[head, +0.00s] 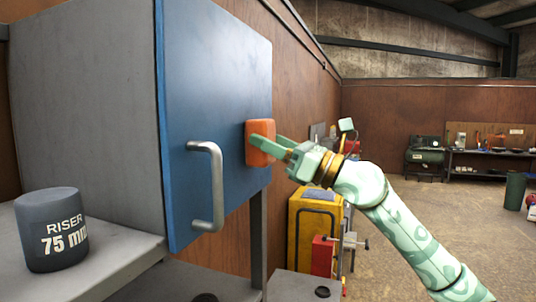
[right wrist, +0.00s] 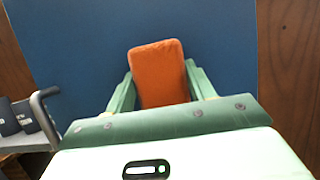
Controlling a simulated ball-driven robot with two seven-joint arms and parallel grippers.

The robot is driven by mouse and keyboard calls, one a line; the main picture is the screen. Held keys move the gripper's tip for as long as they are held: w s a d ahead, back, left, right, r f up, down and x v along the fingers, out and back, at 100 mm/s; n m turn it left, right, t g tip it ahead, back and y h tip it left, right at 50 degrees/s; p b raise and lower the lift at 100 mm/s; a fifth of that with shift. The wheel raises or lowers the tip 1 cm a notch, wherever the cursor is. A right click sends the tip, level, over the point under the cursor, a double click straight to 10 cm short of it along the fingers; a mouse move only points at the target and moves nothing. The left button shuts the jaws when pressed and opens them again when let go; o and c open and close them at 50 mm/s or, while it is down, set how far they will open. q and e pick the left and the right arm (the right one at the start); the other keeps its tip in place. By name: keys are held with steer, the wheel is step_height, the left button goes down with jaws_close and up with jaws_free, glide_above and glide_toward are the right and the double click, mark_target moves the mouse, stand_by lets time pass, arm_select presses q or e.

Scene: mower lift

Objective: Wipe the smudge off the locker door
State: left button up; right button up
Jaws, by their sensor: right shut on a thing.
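The blue locker door (head: 212,90) is on the grey locker, with a metal bar handle (head: 216,185) on it. My right gripper (head: 262,143) is shut on an orange sponge (head: 257,158), to the right of the handle near the door's right edge. In the right wrist view the sponge (right wrist: 157,72) sits between the two green fingers, with the blue door (right wrist: 75,50) behind it. The sponge is at or very close to the door face; contact cannot be told for sure. No smudge shows; the sponge and gripper cover part of the door. My left gripper is out of view.
A dark riser block marked 75 mm (head: 52,230) stands on the grey shelf (head: 110,255) at the left. The handle also shows in the right wrist view (right wrist: 45,118). A yellow and red machine (head: 312,232) stands below and behind my right arm. Open floor lies at the right.

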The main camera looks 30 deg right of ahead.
steer(key=shift+w+d+b, duration=0.3)
steer(key=shift+w+d, duration=0.4)
steer(key=shift+d, duration=0.05)
steer(key=s+a+p, duration=0.1)
steer(key=a+p, duration=0.1)
steer(key=p, duration=0.1)
steer(key=shift+s+r, duration=0.1)
steer(key=shift+s, duration=0.25)
steer(key=shift+s+a+p, duration=0.35)
steer(key=shift+a+p, duration=0.1)
steer(key=shift+p, duration=0.4)
steer(key=s+a+p, duration=0.2)
steer(key=p, duration=0.2)
steer(key=shift+p, duration=0.35)
steer(key=shift+s+a+p, duration=0.2)
steer(key=shift+a+p, duration=0.1)
steer(key=shift+p, duration=0.45)
steer(key=s+a+p, duration=0.1)
steer(key=p, duration=0.2)
steer(key=shift+s+a, duration=0.15)
steer(key=shift+a, duration=0.1)
steer(key=shift+s+a+f+b, duration=0.25)
steer(key=shift+s+a+b, duration=0.2)
steer(key=shift+b, duration=0.3)
steer(key=shift+s+a+b, duration=0.1)
steer(key=shift+b, duration=0.2)
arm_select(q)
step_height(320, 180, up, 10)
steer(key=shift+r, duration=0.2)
